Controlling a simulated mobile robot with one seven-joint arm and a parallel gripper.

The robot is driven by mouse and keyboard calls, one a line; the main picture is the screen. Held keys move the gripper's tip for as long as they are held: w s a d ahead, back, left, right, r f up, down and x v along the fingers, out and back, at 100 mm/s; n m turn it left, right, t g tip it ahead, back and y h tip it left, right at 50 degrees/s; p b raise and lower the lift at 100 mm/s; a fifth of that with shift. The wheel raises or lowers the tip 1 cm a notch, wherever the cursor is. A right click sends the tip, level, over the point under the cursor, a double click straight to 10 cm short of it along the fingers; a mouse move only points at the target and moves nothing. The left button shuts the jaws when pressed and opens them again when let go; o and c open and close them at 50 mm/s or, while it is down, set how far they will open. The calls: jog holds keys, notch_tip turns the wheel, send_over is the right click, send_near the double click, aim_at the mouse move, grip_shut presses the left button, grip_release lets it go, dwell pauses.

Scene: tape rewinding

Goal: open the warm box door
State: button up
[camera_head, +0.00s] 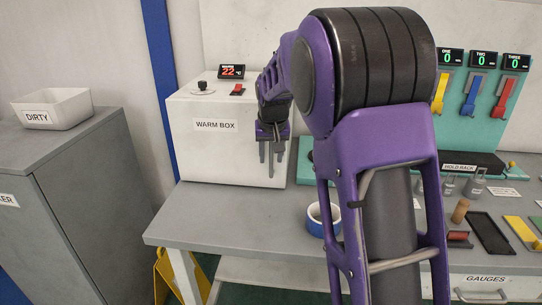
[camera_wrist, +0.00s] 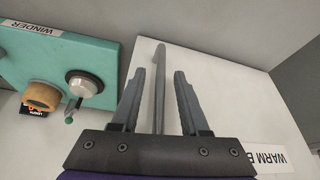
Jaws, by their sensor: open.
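The warm box (camera_head: 215,155) is a white box on the left end of the bench, with its name label on the front. Its door looks shut, with no gap visible. My gripper (camera_head: 271,152) is at the right part of the box front, fingers pointing down in the head view. In the wrist view, my gripper (camera_wrist: 160,76) is open, with a finger on each side of a long grey bar handle (camera_wrist: 160,60) on the white box face (camera_wrist: 220,100). The handle appears to lie between the fingers, with gaps on both sides. Contact cannot be told.
The teal winder (camera_wrist: 60,60) with knobs stands beside the box. A red display (camera_head: 231,71) and a knob (camera_head: 203,86) are on the box top. A grey cabinet (camera_head: 80,190) stands left, beyond a gap.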

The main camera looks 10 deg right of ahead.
grip_shut()
dwell(1.3)
